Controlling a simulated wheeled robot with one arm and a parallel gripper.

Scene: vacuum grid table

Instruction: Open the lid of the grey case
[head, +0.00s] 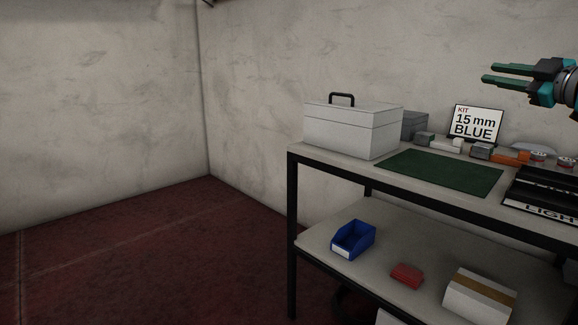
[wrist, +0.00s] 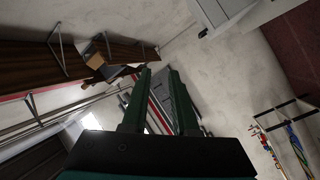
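The grey case (head: 350,132) stands on the left end of the table top in the head view. Its lid (head: 353,111) is shut, with a seam running below it, and a black handle (head: 342,97) stands up on top. My gripper (head: 489,74) is in the air at the upper right, well to the right of the case and above the table. Its two green fingers are apart with nothing between them, as the wrist view (wrist: 160,75) also shows. A pale grey shape at the top right of the wrist view cannot be told for sure.
A green mat (head: 443,173) lies right of the case. Behind it are a darker grey box (head: 414,125), small blocks and a "15 mm BLUE" sign (head: 478,122). A black tray (head: 545,190) is at the right. The lower shelf holds a blue bin (head: 352,239) and a red item (head: 407,275).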

